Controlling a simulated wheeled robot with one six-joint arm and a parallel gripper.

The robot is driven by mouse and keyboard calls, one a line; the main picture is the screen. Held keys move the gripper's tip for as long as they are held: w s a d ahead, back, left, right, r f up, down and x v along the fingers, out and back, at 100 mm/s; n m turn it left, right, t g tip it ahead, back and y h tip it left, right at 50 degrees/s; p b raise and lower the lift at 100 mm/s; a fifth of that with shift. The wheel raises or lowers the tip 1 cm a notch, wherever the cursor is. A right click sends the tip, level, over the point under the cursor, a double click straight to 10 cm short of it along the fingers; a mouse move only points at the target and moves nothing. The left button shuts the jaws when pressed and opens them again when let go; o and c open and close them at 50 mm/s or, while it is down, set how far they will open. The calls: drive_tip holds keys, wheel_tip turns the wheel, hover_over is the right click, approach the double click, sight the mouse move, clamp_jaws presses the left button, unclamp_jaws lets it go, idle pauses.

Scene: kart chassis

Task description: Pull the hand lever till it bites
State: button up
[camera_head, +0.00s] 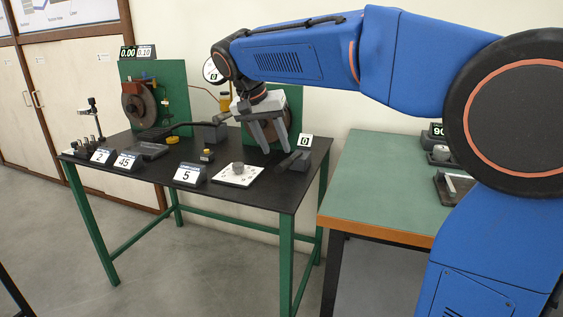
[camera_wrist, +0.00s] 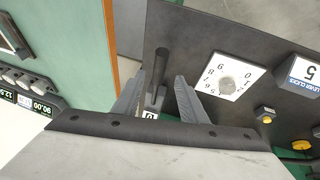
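The hand lever (camera_head: 289,160) is a short dark bar on a small dark block near the right end of the black table. In the wrist view the lever (camera_wrist: 161,62) shows between the fingers, its grip end pointing away from the gripper body. My gripper (camera_head: 273,149) is open, fingers pointing down, just left of and above the lever. In the wrist view the gripper (camera_wrist: 160,82) has a clear gap on both sides of the lever; I see no contact. A card reading 0 (camera_head: 305,141) stands behind the lever. The lever's base is partly hidden by the gripper in the wrist view.
A white number plate with a grey knob (camera_head: 238,174) and a sign reading 5 (camera_head: 188,174) lie left of the lever. A green panel with a disc (camera_head: 291,98) stands behind. A green-topped bench (camera_head: 375,185) is at the right.

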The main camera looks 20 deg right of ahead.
sight(291, 160)
drive_tip(key=x, duration=0.7)
clamp_jaws()
